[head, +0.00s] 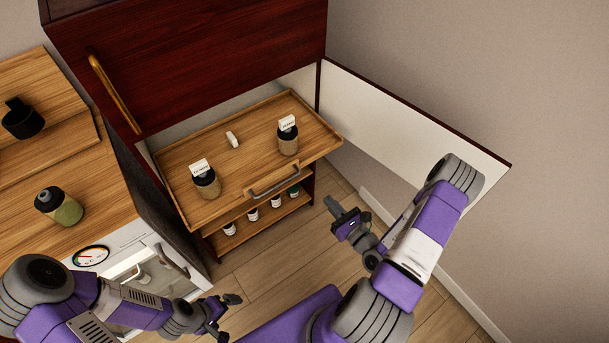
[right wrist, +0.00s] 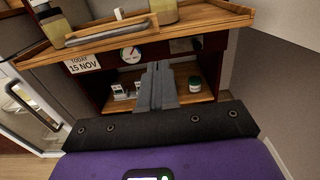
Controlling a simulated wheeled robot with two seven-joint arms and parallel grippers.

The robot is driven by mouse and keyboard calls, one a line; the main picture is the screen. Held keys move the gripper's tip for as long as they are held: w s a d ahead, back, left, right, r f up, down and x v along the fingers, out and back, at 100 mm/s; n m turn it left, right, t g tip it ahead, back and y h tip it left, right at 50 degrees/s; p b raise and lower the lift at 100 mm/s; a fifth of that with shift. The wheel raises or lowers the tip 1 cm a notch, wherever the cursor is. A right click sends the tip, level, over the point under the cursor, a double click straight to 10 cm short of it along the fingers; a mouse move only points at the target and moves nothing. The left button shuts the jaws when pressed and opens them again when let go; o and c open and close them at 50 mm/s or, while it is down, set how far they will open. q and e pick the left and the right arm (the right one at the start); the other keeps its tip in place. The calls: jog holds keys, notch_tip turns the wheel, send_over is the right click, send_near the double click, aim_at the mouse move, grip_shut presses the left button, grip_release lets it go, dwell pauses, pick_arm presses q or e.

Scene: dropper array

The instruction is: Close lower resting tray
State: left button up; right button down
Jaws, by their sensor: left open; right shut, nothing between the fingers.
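A wooden tray (head: 240,165) with a raised rim is slid out of the dark red cabinet. Its grey bar handle (head: 276,181) is on the front edge; it also shows in the right wrist view (right wrist: 108,34). Two dark-capped bottles, left (head: 206,181) and right (head: 288,137), stand on it with labels, and a small white object (head: 232,139) lies between. My right gripper (head: 334,205) is shut and empty, in front and right of the handle, apart from it. In the right wrist view its fingers (right wrist: 157,72) appear below the tray edge. My left gripper (head: 226,314) is open and empty, low and left.
A lower shelf (head: 265,223) holds several small bottles. An open white-faced door (head: 390,110) stands on the right. A wooden counter (head: 90,225) with a green bottle (head: 58,206) is on the left. Floor (head: 275,263) before the tray is clear.

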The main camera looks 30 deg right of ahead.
pick_arm(q)
notch_tip(320, 180, down, 3)
jog(key=b, duration=0.3)
jog(key=shift+f, duration=0.2)
pick_arm(e)
jog(key=w+a, duration=0.1)
jog(key=w, duration=1.2)
jog(key=shift+w, duration=0.35)
